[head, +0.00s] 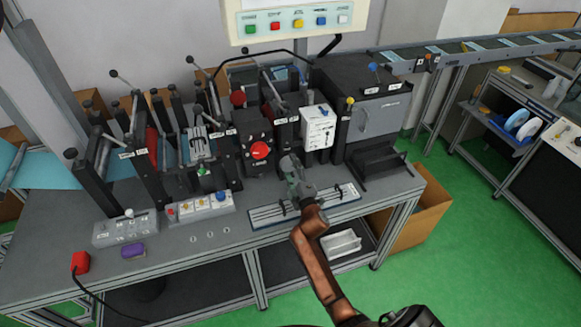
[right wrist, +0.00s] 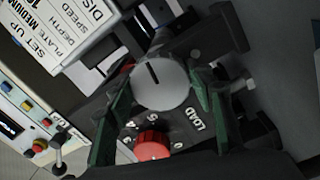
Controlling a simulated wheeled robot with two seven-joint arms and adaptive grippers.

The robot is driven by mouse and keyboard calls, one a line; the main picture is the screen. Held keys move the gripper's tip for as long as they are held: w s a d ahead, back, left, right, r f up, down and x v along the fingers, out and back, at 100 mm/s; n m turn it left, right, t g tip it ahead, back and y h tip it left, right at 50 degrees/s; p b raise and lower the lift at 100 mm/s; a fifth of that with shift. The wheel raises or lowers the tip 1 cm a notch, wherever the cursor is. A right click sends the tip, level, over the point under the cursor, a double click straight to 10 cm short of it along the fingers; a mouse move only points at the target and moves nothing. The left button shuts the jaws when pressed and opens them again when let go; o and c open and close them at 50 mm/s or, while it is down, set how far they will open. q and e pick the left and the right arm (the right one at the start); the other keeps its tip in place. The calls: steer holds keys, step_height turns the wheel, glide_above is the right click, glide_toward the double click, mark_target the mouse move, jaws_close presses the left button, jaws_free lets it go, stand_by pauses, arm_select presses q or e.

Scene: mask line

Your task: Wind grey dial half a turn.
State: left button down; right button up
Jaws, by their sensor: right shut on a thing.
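The grey dial (right wrist: 163,85) is a round knob with a black pointer line, seen nearly face-on in the right wrist view. The line points up and slightly left in that picture. My right gripper (right wrist: 161,92) has its green-padded fingers on either side of the dial and is shut on it. In the head view my right gripper (head: 290,164) is at the front of the machine row, and it hides the dial. My left gripper is not in view.
A red knob (right wrist: 153,145) sits close below the dial. A white lettered panel (right wrist: 75,35) is at the upper left. In the head view, levers and posts crowd the bench (head: 200,262), and a slotted plate (head: 305,207) lies below my gripper. Green floor (head: 450,270) is open at right.

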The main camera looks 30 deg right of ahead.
steer(key=shift+f, duration=0.1)
steer(key=o, duration=1.2)
steer(key=shift+c, duration=0.2)
steer(key=v, duration=1.2)
steer(key=shift+a, duration=0.1)
